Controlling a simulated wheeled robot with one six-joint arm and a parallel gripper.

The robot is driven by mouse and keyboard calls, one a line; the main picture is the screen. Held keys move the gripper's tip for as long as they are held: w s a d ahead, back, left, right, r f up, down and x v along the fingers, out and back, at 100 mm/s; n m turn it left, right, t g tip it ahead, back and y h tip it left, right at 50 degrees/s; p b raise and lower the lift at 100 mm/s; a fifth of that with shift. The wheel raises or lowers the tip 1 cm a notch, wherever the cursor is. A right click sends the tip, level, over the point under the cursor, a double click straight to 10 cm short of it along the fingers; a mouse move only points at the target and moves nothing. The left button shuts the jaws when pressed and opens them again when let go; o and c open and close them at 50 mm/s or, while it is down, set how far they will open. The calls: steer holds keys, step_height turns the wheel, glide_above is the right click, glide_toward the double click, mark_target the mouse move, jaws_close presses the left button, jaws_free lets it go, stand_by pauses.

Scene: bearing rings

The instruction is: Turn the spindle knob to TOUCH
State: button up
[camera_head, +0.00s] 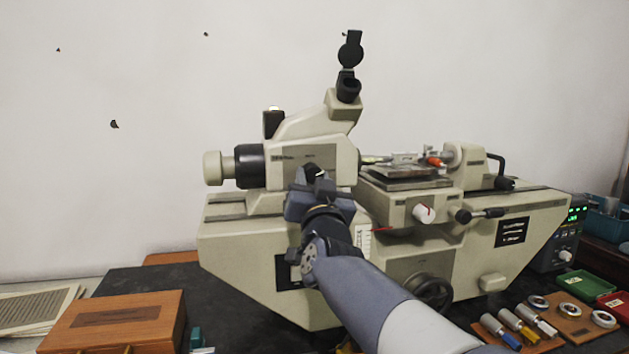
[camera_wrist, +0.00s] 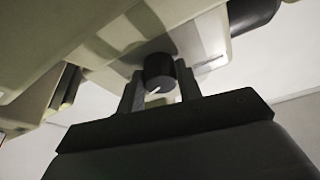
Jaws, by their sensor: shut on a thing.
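The spindle knob (camera_wrist: 158,72) is a dark round knob with a white pointer line on its face, set on the beige housing of the measuring machine (camera_head: 250,250). In the wrist view my gripper (camera_wrist: 160,90) has one finger on each side of the knob and is shut on it. The white line points toward the lower right of the knob in that view. In the head view my gripper (camera_head: 318,180) is at the machine's upper housing, and it and my arm hide most of the knob. The TOUCH label cannot be read in either view.
A white-and-red knob (camera_head: 424,213) and a black handwheel (camera_head: 433,292) are on the machine's front. A wooden box (camera_head: 115,322) stands at the left. Rings, cylindrical gauges and green and red trays (camera_head: 588,288) lie at the right. The wall behind is bare.

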steer(key=shift+a+m+g+h+p, duration=0.15)
steer(key=shift+m+h+p, duration=0.45)
steer(key=shift+m, duration=0.7)
steer(key=shift+m+g+h+p, duration=0.25)
steer(key=shift+m+h+p, duration=0.35)
steer(key=shift+m, duration=1)
steer(key=o, duration=0.7)
steer(key=v, duration=1)
steer(key=shift+s, duration=0.4)
